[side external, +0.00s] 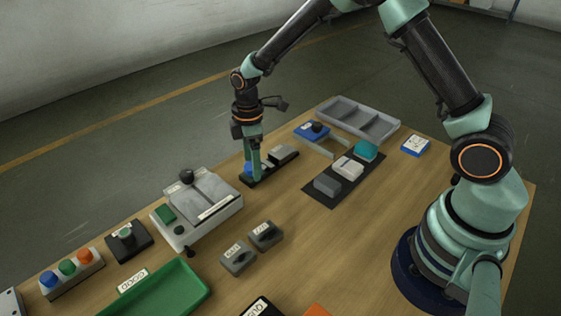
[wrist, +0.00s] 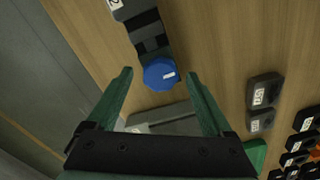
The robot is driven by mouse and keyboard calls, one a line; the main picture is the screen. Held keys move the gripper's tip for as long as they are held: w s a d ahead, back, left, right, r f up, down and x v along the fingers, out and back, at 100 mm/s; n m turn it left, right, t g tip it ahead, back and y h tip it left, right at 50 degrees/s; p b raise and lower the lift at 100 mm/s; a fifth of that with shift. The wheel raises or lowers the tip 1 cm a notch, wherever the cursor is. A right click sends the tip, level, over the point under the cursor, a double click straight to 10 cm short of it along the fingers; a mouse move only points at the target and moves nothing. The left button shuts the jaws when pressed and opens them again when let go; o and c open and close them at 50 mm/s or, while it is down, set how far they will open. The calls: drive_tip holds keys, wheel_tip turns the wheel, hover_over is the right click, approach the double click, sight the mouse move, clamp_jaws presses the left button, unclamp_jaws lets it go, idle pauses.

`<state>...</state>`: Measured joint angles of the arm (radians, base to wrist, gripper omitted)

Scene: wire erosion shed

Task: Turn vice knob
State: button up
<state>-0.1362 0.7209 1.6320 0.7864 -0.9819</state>
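The vice is a small black and grey block (side external: 283,155) with a blue round knob (side external: 248,169) on its left end. In the wrist view the blue knob (wrist: 159,73) has a white mark, and the dark vice body (wrist: 148,35) runs up from it. My gripper (side external: 254,174) points down at the knob end and partly hides the knob in the side view. In the wrist view my gripper (wrist: 158,74) is open, with one green finger on each side of the knob and gaps showing. I cannot tell whether the fingertips are at knob height.
A grey machine with a lid (side external: 205,198) stands left of the vice. A black mat (side external: 335,194) with several blocks lies to the right. Behind it are a blue unit (side external: 311,132) and a grey tray (side external: 345,119). Two grey switch boxes (side external: 238,257) sit in front.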

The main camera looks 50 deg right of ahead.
wheel_tip(320, 180, up, 12)
idle(0.7)
drive_tip(key=shift+s+r, duration=0.1)
drive_tip(key=s+d+r+m+t, duration=0.2)
drive_tip(key=s+d+r+m, duration=0.1)
drive_tip(key=s+m, duration=0.3)
drive_tip(key=s+d+r+m+t, duration=0.3)
drive_tip(key=s+r+m, duration=0.3)
drive_tip(key=s, duration=0.5)
drive_tip(key=shift+r+m+t, duration=0.3)
drive_tip(key=shift+m, duration=0.1)
drive_tip(key=shift+d, duration=0.1)
